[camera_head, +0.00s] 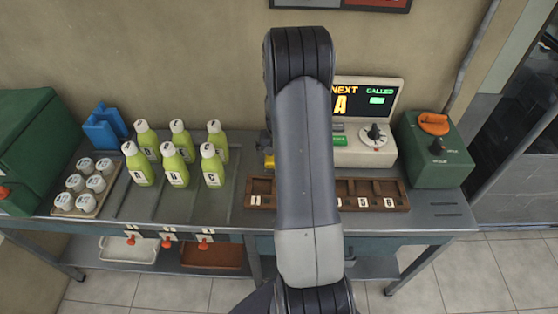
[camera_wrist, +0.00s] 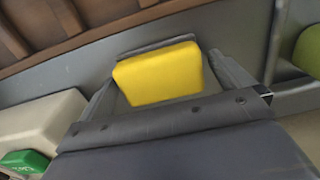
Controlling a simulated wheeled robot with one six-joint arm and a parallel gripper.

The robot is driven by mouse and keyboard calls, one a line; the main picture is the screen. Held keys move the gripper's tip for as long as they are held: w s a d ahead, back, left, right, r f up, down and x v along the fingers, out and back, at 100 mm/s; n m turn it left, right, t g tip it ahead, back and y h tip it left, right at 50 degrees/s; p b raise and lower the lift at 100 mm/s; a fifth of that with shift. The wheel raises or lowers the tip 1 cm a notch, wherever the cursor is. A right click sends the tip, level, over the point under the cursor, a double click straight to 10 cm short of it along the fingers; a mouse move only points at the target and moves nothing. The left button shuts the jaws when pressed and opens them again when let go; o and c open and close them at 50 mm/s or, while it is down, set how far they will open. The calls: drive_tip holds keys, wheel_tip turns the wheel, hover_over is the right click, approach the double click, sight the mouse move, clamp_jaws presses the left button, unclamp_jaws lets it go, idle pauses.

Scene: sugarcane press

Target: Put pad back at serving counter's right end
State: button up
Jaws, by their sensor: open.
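A yellow block (camera_wrist: 158,74), which may be the pad, sits within the frame of my gripper (camera_wrist: 165,80) in the wrist view. My gripper is open around it; I cannot tell whether the jaws touch it or whether it rests on the counter. In the head view a small piece of yellow (camera_head: 269,162) shows at the left edge of my arm, left of the display console. My gripper is mostly hidden behind my arm there. The serving counter (camera_head: 440,208) is grey metal, and its right end has a bare slotted strip in front of a green box.
A wooden numbered rack (camera_head: 370,181) lies along the counter front. The display console (camera_head: 365,153) and green box (camera_head: 440,165) with an orange top stand at the right. Several green bottles (camera_head: 175,172) and a tray of white cups (camera_head: 115,178) stand at the left.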

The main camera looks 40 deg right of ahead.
drive_tip(key=shift+f, duration=0.3)
drive_tip(key=shift+c, duration=0.3)
drive_tip(key=c, duration=0.9)
drive_tip(key=shift+o, duration=0.2)
drive_tip(key=shift+r, duration=0.1)
wheel_tip(320, 180, up, 10)
drive_tip(key=shift+b, duration=0.45)
